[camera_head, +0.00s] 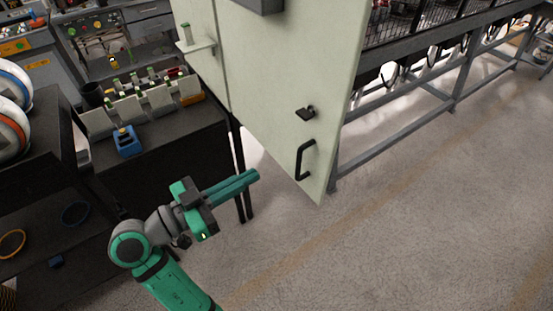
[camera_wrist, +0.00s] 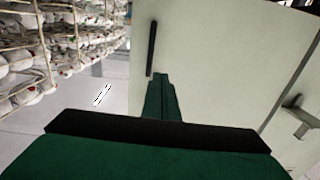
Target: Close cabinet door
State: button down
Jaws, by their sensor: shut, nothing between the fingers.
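The cabinet door (camera_head: 280,90) is a tall pale green panel in the head view, with a black handle (camera_head: 305,160) and a small black latch (camera_head: 306,112) near its right edge. My gripper (camera_head: 252,176) is left of the door's lower edge, with its long green fingers together and empty, pointing right. In the wrist view the door (camera_wrist: 225,60) fills the right part. The fingertips (camera_wrist: 160,78) show in front of it, just below and right of the handle (camera_wrist: 151,48). A gap to the door cannot be judged. The angle at which the door stands is unclear.
A grey metal frame (camera_head: 400,120) runs back to the right of the door. The floor (camera_head: 400,230) in front is clear. The wrist view shows racks of white objects (camera_wrist: 50,50) at left.

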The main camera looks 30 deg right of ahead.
send_over(294, 152)
jog(key=s+a, duration=0.5)
jog(key=shift+w+d, duration=0.3)
jog(key=shift+d, duration=0.65)
jog(key=shift+w, duration=0.1)
